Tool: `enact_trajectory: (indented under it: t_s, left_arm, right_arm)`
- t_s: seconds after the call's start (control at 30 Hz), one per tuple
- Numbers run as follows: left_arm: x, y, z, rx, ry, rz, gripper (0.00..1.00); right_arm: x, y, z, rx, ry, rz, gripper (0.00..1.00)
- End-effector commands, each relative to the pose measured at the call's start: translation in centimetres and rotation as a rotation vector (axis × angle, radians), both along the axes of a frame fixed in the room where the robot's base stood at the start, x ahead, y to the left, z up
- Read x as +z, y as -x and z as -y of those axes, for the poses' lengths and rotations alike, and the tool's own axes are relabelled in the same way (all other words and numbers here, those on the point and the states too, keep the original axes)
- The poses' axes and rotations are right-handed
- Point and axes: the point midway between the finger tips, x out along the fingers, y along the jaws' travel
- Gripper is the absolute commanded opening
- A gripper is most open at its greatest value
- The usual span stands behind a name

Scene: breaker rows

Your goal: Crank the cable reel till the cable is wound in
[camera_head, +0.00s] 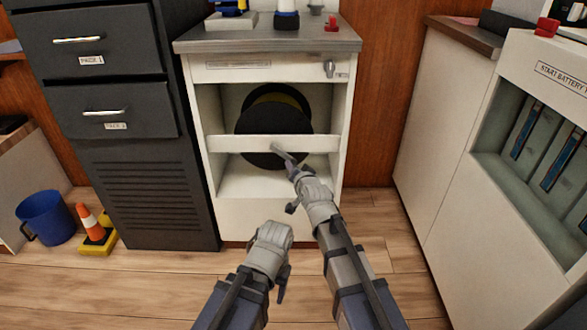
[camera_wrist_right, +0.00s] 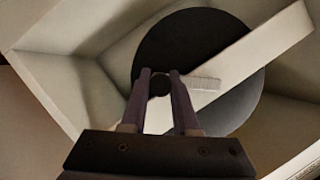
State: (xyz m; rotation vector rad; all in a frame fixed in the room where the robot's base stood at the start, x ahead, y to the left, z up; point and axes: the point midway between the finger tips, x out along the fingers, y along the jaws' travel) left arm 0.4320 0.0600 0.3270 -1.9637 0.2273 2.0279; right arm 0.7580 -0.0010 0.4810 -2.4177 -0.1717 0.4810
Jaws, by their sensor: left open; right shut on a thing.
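The cable reel (camera_head: 273,108) is a large black disc inside the white cabinet, with a yellow band of cable at its top edge. It also fills the middle of the right wrist view (camera_wrist_right: 190,45). A white bar crosses in front of it. My right gripper (camera_head: 290,163) reaches to the reel's lower edge. In the right wrist view its two fingers are shut on a small dark round crank knob (camera_wrist_right: 159,84). The rest of the crank is hard to make out. My left gripper (camera_head: 271,240) is open and empty, low before the cabinet; its fingertips are mostly hidden.
The white cabinet (camera_head: 190,68) has side walls around the reel and a grey top with small items. A dark drawer unit (camera_head: 150,190) stands left, with a blue bucket (camera_head: 47,217) and an orange cone (camera_head: 91,226). A white battery cabinet (camera_head: 440,170) stands right.

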Motion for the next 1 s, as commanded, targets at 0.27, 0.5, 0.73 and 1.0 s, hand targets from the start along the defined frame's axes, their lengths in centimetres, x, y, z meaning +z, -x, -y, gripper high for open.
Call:
enact_trajectory:
  t_s: [0.27,0.5,0.73,1.0]
  left_arm:
    - [0.0,0.0,0.0,0.000,0.000,0.000,0.58]
    - [-2.2,0.0,0.0,0.000,0.000,0.000,0.58]
    - [-4.0,0.0,0.0,0.000,0.000,0.000,0.58]
    - [-4.4,0.0,0.0,0.000,0.000,0.000,0.58]
  right_arm:
    - [0.0,0.0,0.0,0.000,0.000,0.000,0.00]
    - [-1.4,0.0,-0.7,0.000,-0.129,0.000,0.00]
    - [-2.1,0.0,-1.8,0.000,-0.308,0.000,0.00]
    - [-2.0,0.0,-2.2,0.001,-0.373,-0.001,0.00]
